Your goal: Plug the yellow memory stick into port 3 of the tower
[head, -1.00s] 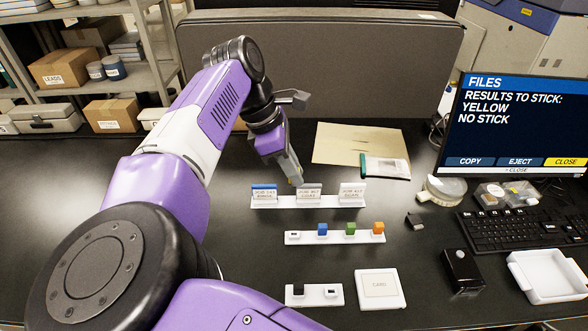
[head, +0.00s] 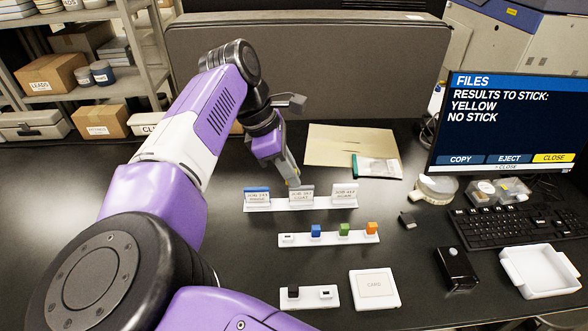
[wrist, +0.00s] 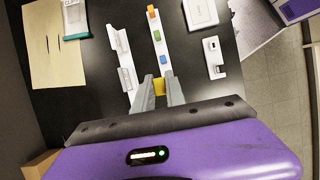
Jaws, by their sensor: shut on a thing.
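My gripper (wrist: 160,86) is shut on the yellow memory stick (wrist: 159,87), which shows between the fingertips in the wrist view. In the head view my gripper (head: 292,182) hangs behind the row of label cards, and the stick is too small to make out there. A white stick rack (head: 330,240) holds a blue (head: 316,231), a green (head: 344,229) and an orange stick (head: 372,228); its left end holds no coloured stick. I cannot pick out the tower or its port 3 in either view.
The monitor (head: 510,120) reads "Results to stick: yellow, no stick". A rack of label cards (head: 301,196), a white block (head: 310,298), a card pad (head: 375,289), a keyboard (head: 515,230) and a white tray (head: 540,270) stand on the black bench. The bench's left side is clear.

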